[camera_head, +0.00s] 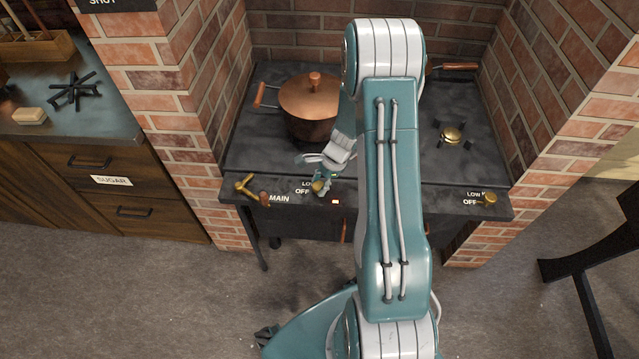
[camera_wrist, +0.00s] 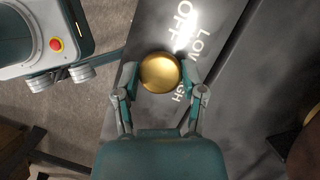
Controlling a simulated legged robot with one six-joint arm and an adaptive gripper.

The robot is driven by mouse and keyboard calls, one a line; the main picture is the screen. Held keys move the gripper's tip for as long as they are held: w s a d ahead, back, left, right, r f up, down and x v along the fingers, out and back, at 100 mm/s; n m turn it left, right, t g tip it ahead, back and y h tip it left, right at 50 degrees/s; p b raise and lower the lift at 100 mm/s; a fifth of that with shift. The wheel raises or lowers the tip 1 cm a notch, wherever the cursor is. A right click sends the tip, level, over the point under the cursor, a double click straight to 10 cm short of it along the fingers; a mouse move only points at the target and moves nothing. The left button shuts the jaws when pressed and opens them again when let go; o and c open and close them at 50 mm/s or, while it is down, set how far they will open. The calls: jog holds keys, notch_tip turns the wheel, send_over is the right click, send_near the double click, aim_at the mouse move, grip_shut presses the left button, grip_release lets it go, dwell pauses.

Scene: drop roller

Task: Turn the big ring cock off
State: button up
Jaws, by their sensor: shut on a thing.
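The cock is a round brass knob (camera_head: 319,187) on the stove's front edge, beside the words LOW and OFF, below the copper pot (camera_head: 311,105). It shows as a gold disc (camera_wrist: 160,70) in the wrist view, with LOW, OFF and a partly hidden HIGH printed next to it. My gripper (camera_head: 323,178) is shut on this knob, one finger on each side in the wrist view (camera_wrist: 160,82). The knob's pointing direction cannot be made out.
A brass MAIN lever (camera_head: 246,187) sits left on the stove edge. Another brass knob (camera_head: 489,198) is at the right, below a bare burner (camera_head: 451,134). A small light (camera_head: 335,202) glows on the front. Brick walls flank the stove (camera_head: 400,175).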

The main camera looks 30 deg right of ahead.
jog(key=shift+f+n, duration=0.1)
jog(key=shift+n, duration=0.4)
dwell(0.4)
jog(key=n+g, duration=0.2)
jog(key=n, duration=0.2)
jog(key=shift+w+n, duration=0.15)
jog(key=shift+n, duration=0.25)
jog(key=n+g, duration=0.1)
jog(key=n, duration=0.1)
jog(key=n+g+h, duration=0.1)
jog(key=n, duration=0.2)
jog(key=shift+a+n+h, duration=0.1)
jog(key=shift+n+h, duration=0.2)
jog(key=n+h, duration=0.1)
jog(key=n, duration=0.1)
jog(key=n+g, duration=0.1)
jog(key=n, duration=0.2)
jog(key=shift+w+h, duration=0.1)
jog(key=shift+h, duration=0.3)
jog(key=shift+a+n+h, duration=0.1)
jog(key=shift+n+h, duration=0.4)
jog(key=shift+n, duration=0.9)
jog(key=shift+n+h, duration=0.5)
jog(key=shift+n, duration=0.9)
jog(key=o, duration=1.2)
jog(key=shift+c, duration=0.2)
